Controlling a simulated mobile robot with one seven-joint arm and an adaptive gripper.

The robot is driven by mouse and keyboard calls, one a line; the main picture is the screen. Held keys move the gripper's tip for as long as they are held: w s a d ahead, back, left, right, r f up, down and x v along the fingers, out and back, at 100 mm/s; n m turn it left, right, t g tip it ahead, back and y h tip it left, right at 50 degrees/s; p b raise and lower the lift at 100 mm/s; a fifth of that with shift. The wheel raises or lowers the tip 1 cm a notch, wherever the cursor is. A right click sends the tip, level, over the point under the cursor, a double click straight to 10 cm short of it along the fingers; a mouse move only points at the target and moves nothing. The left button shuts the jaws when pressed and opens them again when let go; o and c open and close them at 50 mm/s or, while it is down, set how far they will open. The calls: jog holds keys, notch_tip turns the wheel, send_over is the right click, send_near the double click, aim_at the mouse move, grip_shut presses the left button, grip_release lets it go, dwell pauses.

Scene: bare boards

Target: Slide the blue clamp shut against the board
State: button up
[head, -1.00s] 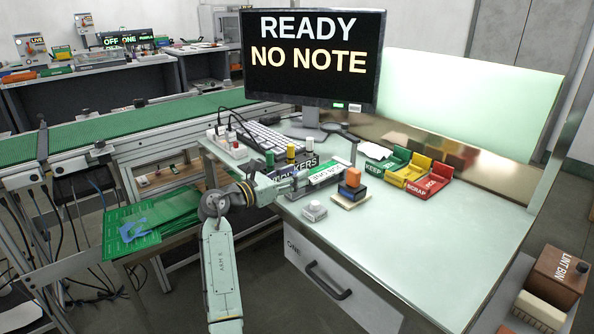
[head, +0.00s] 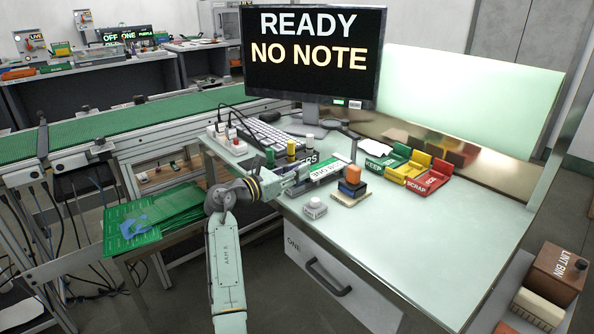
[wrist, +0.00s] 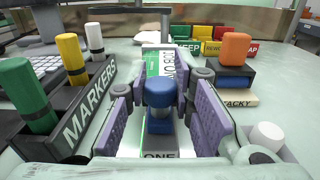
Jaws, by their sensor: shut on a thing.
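The blue clamp (wrist: 160,94) stands upright in the middle of the wrist view, with a rounded blue head. My gripper (wrist: 162,118) has its purple-padded fingers on both sides of the clamp and is shut on it. The board (wrist: 152,62), green and white, lies directly beyond the clamp. Whether the clamp touches the board cannot be told. In the head view my gripper (head: 301,184) is low over the near left of the bench, at the near end of the board (head: 328,172); the clamp is hidden there.
The marker rack (wrist: 88,112) stands close on the left with several upright markers. An orange block (wrist: 234,48) on a dark stand and a white-topped button (wrist: 267,137) are close on the right. The bench's right side is clear.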

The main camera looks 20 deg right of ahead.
grip_shut()
jog(key=p+v, duration=0.2)
jog(key=v, duration=0.1)
jog(key=shift+r+p, duration=0.1)
jog(key=shift+p, duration=0.25)
jog(key=o, duration=0.7)
grip_release()
jog(key=shift+s+a, duration=0.1)
jog(key=shift+a, duration=0.15)
jog(key=shift+o, duration=0.9)
jog(key=shift+d, duration=0.1)
